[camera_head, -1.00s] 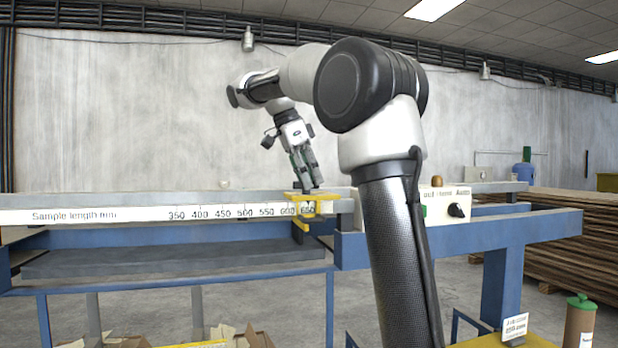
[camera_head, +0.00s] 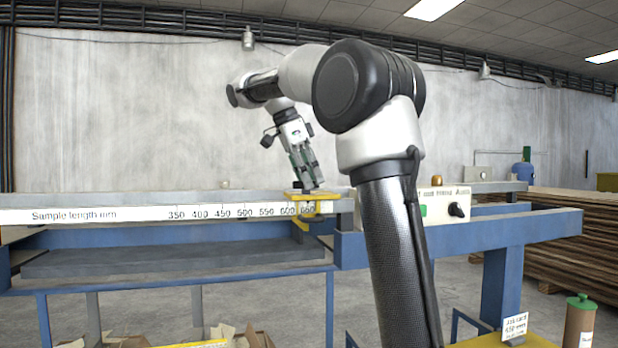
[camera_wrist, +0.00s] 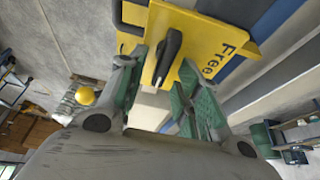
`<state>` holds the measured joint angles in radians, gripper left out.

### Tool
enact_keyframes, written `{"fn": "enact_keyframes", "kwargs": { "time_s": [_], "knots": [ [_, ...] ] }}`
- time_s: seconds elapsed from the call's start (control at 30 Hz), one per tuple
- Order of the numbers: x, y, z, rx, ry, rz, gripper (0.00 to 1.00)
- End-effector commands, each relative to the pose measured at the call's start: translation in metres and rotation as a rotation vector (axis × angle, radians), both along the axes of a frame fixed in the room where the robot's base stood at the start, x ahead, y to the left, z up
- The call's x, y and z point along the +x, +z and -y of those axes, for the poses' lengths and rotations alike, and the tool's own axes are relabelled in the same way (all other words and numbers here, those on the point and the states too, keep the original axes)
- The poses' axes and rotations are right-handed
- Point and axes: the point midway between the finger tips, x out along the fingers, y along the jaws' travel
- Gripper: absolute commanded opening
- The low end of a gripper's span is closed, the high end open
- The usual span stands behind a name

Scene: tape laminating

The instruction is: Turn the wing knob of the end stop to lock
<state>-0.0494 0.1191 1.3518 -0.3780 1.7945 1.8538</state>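The yellow end stop (camera_head: 302,196) sits on the rail near the 650 end of the length scale. In the wrist view, the yellow plate (camera_wrist: 205,42) carries the word "Free" and a black wing knob (camera_wrist: 168,56). The knob's long grip points down toward my gripper. My gripper (camera_wrist: 163,62) is open, with one green-padded finger on each side of the knob; I cannot tell whether either finger touches it. In the head view my gripper (camera_head: 309,187) points down at the end stop, and the knob is hidden there.
The white scale (camera_head: 130,214) runs along the blue bench frame (camera_head: 430,238). A control box (camera_head: 443,206) with a black switch stands right of the end stop. Stacked boards (camera_head: 560,240) lie at the right. The space above the rail to the left is clear.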

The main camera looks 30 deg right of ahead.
Motion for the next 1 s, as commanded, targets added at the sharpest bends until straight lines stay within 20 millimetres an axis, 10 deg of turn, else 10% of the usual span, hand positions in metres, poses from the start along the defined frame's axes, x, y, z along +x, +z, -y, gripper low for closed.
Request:
{"fn": "enact_keyframes", "kwargs": {
  "time_s": [0.5,1.0],
  "knots": [
    [0.009,0.064,-0.026,0.0,0.001,0.003,0.34],
    [0.008,0.067,-0.027,-0.001,0.001,0.002,0.34]
  ]
}}
